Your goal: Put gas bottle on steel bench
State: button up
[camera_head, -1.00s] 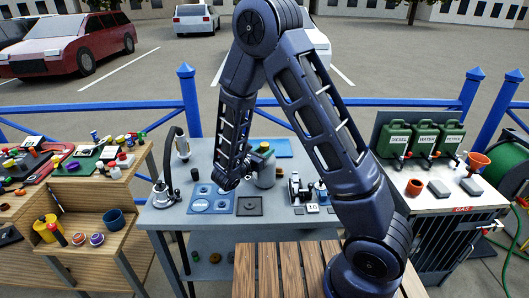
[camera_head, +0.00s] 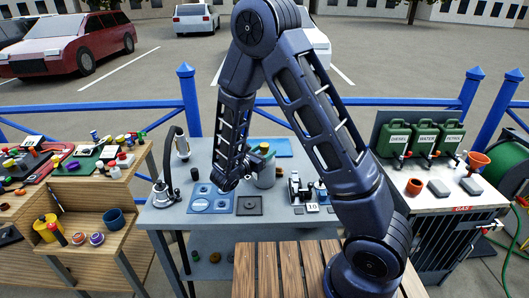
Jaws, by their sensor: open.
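The steel bench (camera_head: 165,215) is the grey-blue table in the middle of the view, behind my wooden-slatted platform. A grey, rounded cylinder that looks like the gas bottle (camera_head: 266,179) stands upright on it, right of the middle. The jaws are open. My wrist and forearm hide part of the bottle's left side, and I cannot tell whether the fingers touch it.
A wooden stepped bench (camera_head: 100,205) with caps and jars stands left.

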jog(key=v, duration=1.1)
jog(key=shift+s, duration=0.2)
jog(key=d+r+m+g, duration=0.5)
jog(key=d+m+g, duration=0.1)
jog(key=d, duration=0.4)
jog(key=d+r+m+g, duration=0.5)
jog(key=d+m, duration=0.1)
jog(key=d, duration=0.5)
jog(key=s+d+r+m+t+y, duration=0.1)
jog(key=s+d+r+m+y, duration=0.9)
jog(key=m, duration=0.5)
jog(key=s+d+y, duration=0.1)
jog(key=s+d, duration=0.1)
jog(key=shift+s+r+t+y, duration=0.3)
jog(key=shift+s, duration=0.1)
jog(key=shift+o, duration=0.7)
jog(key=shift+r+m, duration=0.15)
jog(key=shift+m, duration=0.15)
jog(key=o, duration=0.9)
jog(key=shift+s, duration=0.1)
jog(key=shift+c, duration=0.2)
